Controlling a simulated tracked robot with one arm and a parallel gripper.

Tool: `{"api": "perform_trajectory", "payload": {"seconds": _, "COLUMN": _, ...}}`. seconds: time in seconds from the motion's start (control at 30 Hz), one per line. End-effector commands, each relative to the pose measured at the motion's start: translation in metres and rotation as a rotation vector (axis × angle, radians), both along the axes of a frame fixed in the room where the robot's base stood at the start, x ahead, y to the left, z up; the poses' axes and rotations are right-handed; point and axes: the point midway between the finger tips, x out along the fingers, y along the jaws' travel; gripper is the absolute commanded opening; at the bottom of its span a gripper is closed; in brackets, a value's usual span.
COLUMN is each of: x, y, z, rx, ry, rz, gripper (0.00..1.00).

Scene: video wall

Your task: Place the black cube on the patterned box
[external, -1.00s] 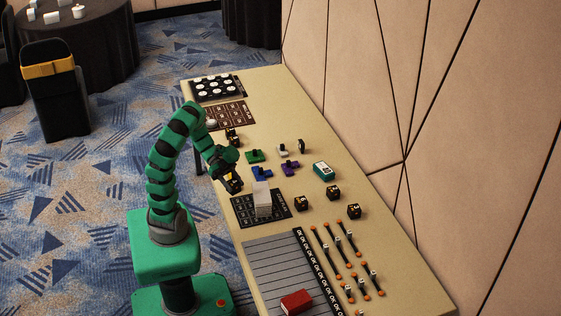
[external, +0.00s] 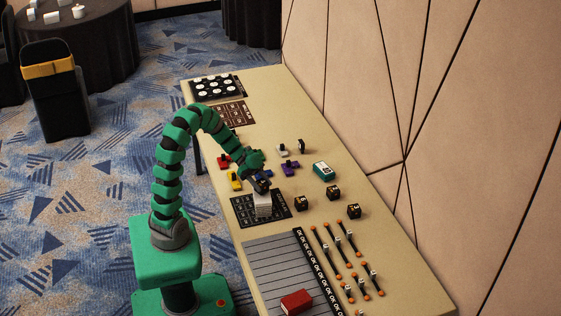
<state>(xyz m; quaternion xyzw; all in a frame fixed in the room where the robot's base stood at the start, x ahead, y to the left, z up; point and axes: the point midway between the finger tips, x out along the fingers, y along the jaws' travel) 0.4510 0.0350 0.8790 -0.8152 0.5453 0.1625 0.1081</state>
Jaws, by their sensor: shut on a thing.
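My gripper (external: 262,186) is at the top of a pale box (external: 263,206) with lined sides. The box stands on a black patterned mat (external: 240,210). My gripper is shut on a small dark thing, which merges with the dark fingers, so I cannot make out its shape. I cannot tell whether it touches the box. The box's top is partly hidden by the gripper. Black cubes with yellowish marks stand to the right: one near the mat (external: 301,203), one farther back (external: 333,192), one farthest right (external: 354,211).
Coloured pieces lie behind: red (external: 223,161), yellow (external: 235,181), purple (external: 290,169). A teal box (external: 324,171) is to the right. A red block (external: 296,301) lies on a grey lined panel (external: 270,265) in front. The wall (external: 450,130) runs beyond the table's right edge.

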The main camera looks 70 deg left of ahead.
Motion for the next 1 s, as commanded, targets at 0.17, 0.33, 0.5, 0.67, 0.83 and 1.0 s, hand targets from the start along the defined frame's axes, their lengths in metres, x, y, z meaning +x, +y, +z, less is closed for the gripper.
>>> {"api": "perform_trajectory", "payload": {"seconds": 0.17, "x": 0.000, "y": 0.000, "z": -0.006, "rx": 0.000, "ry": -0.001, "rz": 0.002, "gripper": 0.20}}
{"api": "perform_trajectory", "payload": {"seconds": 0.33, "x": 0.000, "y": 0.000, "z": -0.006, "rx": 0.000, "ry": 0.001, "rz": 0.001, "gripper": 0.20}}
{"api": "perform_trajectory", "payload": {"seconds": 0.5, "x": 0.000, "y": 0.000, "z": -0.007, "rx": 0.000, "ry": 0.000, "rz": 0.001, "gripper": 0.65}}
{"api": "perform_trajectory", "payload": {"seconds": 0.67, "x": 0.000, "y": 0.000, "z": -0.007, "rx": 0.000, "ry": 0.000, "rz": 0.001, "gripper": 0.65}}
{"api": "perform_trajectory", "payload": {"seconds": 0.83, "x": 0.000, "y": 0.001, "z": -0.005, "rx": 0.000, "ry": -0.001, "rz": 0.002, "gripper": 0.65}}
{"api": "perform_trajectory", "payload": {"seconds": 1.0, "x": -0.005, "y": 0.015, "z": 0.002, "rx": 0.002, "ry": 0.001, "rz": 0.003, "gripper": 0.65}}
